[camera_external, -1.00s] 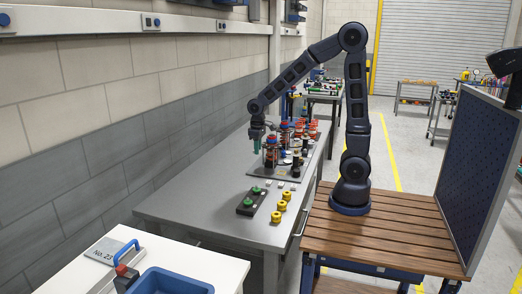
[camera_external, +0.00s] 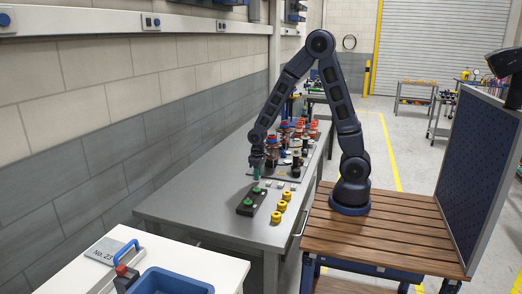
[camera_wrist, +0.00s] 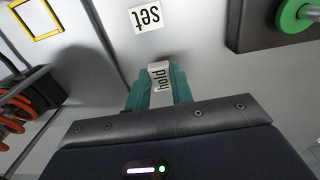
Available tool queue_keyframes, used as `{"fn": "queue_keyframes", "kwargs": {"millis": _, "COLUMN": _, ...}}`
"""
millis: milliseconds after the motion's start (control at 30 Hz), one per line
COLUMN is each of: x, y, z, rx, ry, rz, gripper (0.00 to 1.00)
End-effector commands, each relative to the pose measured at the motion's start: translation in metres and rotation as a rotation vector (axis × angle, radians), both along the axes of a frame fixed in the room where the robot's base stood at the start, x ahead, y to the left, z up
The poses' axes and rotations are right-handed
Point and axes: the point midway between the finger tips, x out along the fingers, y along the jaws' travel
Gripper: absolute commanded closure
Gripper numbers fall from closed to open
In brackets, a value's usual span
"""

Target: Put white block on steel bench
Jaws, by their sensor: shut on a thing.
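My gripper (camera_external: 256,177) is low over the steel bench (camera_external: 185,207), just behind the dark box with green knobs. In the wrist view my gripper (camera_wrist: 158,88) has its teal fingers shut on a white block (camera_wrist: 160,75) marked "hold". The block sticks out a little past the fingertips, and its lower part is hidden between them. I cannot tell whether it touches the bench surface (camera_wrist: 205,65). The held block is too small to make out in the external view.
A dark box with green knobs (camera_external: 251,202) stands close in front of my gripper. Yellow cylinders (camera_external: 280,206) line the bench's right side. Coils and stacked parts (camera_external: 272,148) crowd behind. A yellow square outline (camera_wrist: 38,18) marks the bench. Bare steel lies at the front left.

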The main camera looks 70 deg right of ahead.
Motion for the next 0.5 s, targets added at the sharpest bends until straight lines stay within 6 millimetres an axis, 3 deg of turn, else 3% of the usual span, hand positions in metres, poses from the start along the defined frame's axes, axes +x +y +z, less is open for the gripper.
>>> {"fn": "queue_keyframes", "kwargs": {"millis": 133, "x": 0.000, "y": 0.000, "z": -0.016, "rx": 0.000, "ry": 0.002, "rz": 0.000, "gripper": 0.99}}
{"fn": "queue_keyframes", "kwargs": {"millis": 500, "x": 0.000, "y": 0.000, "z": -0.019, "rx": 0.000, "ry": 0.000, "rz": 0.000, "gripper": 0.99}}
